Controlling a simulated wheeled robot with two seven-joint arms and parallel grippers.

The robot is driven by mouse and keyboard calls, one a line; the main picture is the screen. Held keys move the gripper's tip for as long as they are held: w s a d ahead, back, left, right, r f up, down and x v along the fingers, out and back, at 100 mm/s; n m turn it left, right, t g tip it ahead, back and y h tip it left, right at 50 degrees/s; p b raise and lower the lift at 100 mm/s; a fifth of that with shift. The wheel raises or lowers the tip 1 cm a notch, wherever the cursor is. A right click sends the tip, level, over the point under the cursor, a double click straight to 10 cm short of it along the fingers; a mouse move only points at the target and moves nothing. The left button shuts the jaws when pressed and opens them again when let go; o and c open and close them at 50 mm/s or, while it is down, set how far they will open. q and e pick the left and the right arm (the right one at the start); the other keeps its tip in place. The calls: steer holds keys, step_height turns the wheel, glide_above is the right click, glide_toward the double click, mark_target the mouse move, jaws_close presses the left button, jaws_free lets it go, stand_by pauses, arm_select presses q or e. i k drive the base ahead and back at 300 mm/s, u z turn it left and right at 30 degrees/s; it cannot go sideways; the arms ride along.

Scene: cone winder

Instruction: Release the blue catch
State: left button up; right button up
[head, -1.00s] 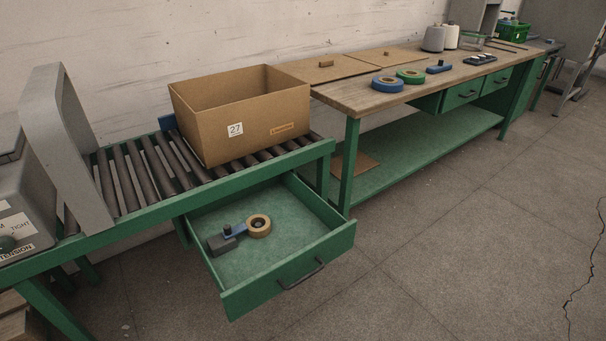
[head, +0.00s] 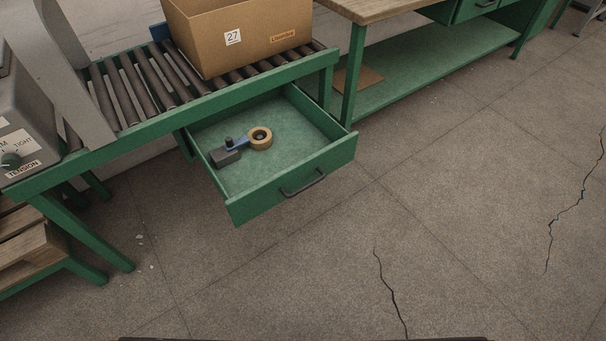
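Neither of my grippers is in view. A small blue part (head: 158,32) shows at the back edge of the roller conveyor, left of the cardboard box. It is partly hidden, and I cannot tell whether it is the blue catch. A tape dispenser (head: 226,156) with a blue body and a roll of tan tape (head: 260,138) lies in the open green drawer (head: 291,186) under the conveyor. Nothing else in view shows clearly as a blue catch.
The cardboard box (head: 255,50) marked 27 stands on the rollers (head: 128,95). A grey machine with a tension knob (head: 11,160) is at the left. A green workbench (head: 348,80) stands behind at the right. The open drawer juts out over clear, cracked floor (head: 440,210).

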mark_target(230, 145)
steer(key=z, duration=1.4)
steer(key=k, duration=0.8)
steer(key=u, duration=0.95)
steer(key=i, duration=0.5)
steer(key=z, duration=0.05)
